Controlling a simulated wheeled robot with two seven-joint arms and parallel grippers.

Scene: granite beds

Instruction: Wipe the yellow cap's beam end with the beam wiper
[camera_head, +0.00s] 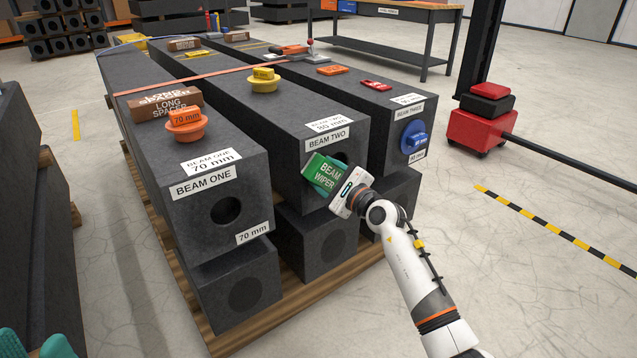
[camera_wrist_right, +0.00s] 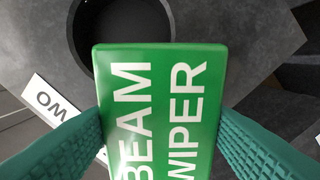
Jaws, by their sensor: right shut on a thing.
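My right gripper (camera_head: 337,186) is shut on the green beam wiper (camera_head: 322,173), in front of the end face of beam two (camera_head: 300,195). In the right wrist view, the wiper (camera_wrist_right: 165,110) sits between my teal fingers and overlaps the lower rim of the dark round bore (camera_wrist_right: 120,35). I cannot tell whether it touches the face. The yellow cap (camera_head: 263,80) lies on top of beam two, behind its label. My left gripper (camera_head: 38,347) shows only its teal fingertips at the bottom left corner, apart and with nothing seen between them.
Beam one (camera_head: 215,190), with an open bore, an orange cap (camera_head: 186,123) and a long spacer (camera_head: 165,103), stands left. Beam three (camera_head: 398,120) has a blue cap (camera_head: 414,138) in its end. A red cart (camera_head: 480,125) stands right. Floor in front is clear.

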